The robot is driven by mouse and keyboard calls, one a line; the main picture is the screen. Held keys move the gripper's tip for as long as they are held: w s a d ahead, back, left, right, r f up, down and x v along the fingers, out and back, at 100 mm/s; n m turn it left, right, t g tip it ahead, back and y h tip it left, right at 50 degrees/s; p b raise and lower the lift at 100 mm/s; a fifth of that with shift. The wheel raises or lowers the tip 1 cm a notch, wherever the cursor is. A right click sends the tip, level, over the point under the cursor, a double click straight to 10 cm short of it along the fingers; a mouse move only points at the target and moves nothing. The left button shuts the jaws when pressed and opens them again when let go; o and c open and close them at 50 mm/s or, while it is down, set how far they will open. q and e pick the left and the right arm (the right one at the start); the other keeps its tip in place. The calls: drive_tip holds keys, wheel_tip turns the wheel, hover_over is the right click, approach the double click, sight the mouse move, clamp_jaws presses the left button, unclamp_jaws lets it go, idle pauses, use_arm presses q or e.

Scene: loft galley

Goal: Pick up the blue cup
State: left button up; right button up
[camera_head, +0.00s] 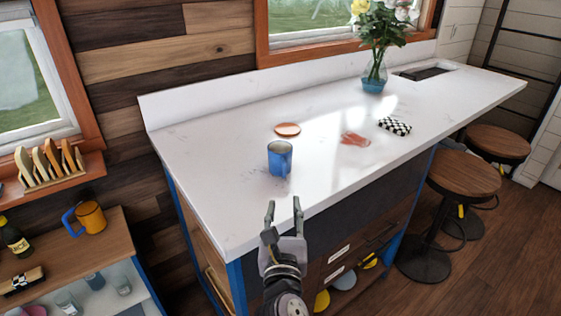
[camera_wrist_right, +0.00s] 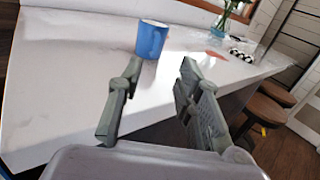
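The blue cup (camera_head: 280,159) stands upright on the white counter (camera_head: 214,190), near its front left part. It also shows in the right wrist view (camera_wrist_right: 151,39), beyond the fingertips and a little left of the middle between them. My right gripper (camera_head: 284,206) is open and empty at the counter's front edge, its fingers pointing toward the cup. In the right wrist view its two fingers (camera_wrist_right: 161,72) are spread wide, with bare counter between them. The gripper is apart from the cup. My left gripper is not in view.
An orange-brown disc (camera_head: 287,129), a reddish flat item (camera_head: 355,138) and a checkered block (camera_head: 394,126) lie behind and right of the cup. A flower vase (camera_head: 374,74) stands farther back. Stools (camera_head: 464,174) stand at right. A side shelf at left holds an orange mug (camera_head: 91,217).

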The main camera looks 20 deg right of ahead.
drive_tip(key=p, duration=0.3)
approach(284, 168)
drive_tip(key=x, duration=0.5)
drive_tip(key=shift+w+d+r, duration=0.15)
drive_tip(key=shift+d+r, duration=0.05)
drive_tip(key=shift+w+d+p, duration=0.1)
drive_tip(key=shift+w+p, duration=0.25)
drive_tip(key=shift+w, duration=0.15)
drive_tip(key=shift+f+p+x, duration=0.1)
drive_tip(key=shift+p+x, duration=0.2)
drive_tip(key=shift+x, duration=0.8)
drive_tip(key=shift+f+p+x, duration=0.15)
drive_tip(key=shift+p+x, duration=0.15)
drive_tip(key=shift+x, duration=0.75)
clamp_jaws()
drive_tip(key=shift+r, duration=0.1)
